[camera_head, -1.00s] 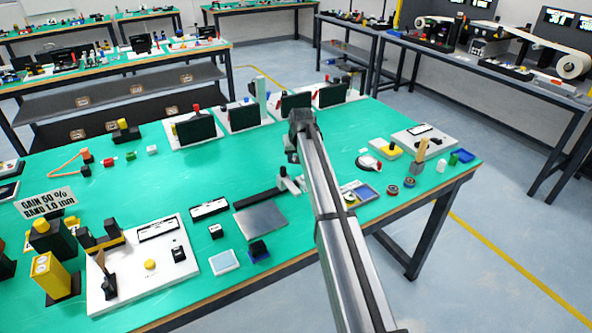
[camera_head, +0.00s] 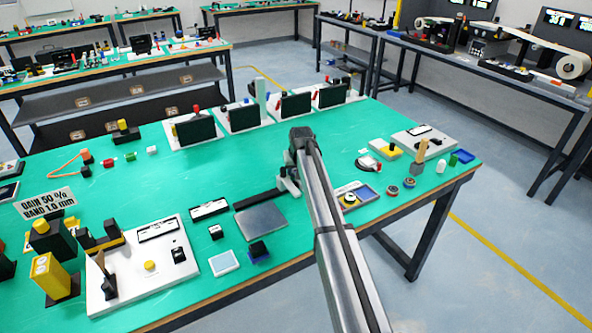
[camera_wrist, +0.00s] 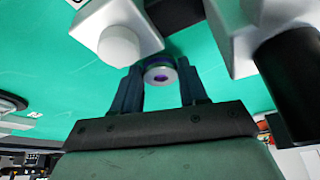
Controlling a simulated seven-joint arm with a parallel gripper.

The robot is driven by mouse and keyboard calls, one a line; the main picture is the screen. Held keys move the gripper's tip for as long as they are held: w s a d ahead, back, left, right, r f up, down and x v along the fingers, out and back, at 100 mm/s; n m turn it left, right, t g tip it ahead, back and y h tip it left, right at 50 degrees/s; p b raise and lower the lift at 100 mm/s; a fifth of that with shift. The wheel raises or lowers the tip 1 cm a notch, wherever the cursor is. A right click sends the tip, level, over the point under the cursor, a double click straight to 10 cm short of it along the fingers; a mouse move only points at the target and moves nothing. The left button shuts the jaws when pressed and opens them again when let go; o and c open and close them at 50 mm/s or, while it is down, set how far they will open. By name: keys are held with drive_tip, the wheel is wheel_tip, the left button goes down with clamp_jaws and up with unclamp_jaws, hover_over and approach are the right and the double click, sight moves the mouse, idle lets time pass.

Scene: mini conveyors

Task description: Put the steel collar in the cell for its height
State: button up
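In the wrist view, a round metal ring, apparently the steel collar (camera_wrist: 160,74), with a dark, purple-tinted middle, sits centred between the tips of my gripper (camera_wrist: 160,75). The two dark fingers stand about a collar's width apart. I cannot tell whether they press on it. White fixture parts flank the fingers on both sides. In the head view my arm reaches down to the table beside a small white fixture (camera_head: 288,186); my fingertips and the collar are hidden there. I cannot make out which compartments are the height cells.
Right of my arm lie a blue tray (camera_head: 367,192) and two dark rings (camera_head: 408,182). A grey plate (camera_head: 260,220) lies to the left. Several black panels (camera_head: 195,129) on white bases line the far edge.

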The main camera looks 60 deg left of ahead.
drive_tip(key=o, duration=0.4)
drive_tip(key=shift+r, duration=0.1)
drive_tip(key=v, duration=1.1)
drive_tip(key=shift+o, duration=0.4)
drive_tip(key=shift+d+r, duration=0.15)
drive_tip(key=shift+r, duration=0.4)
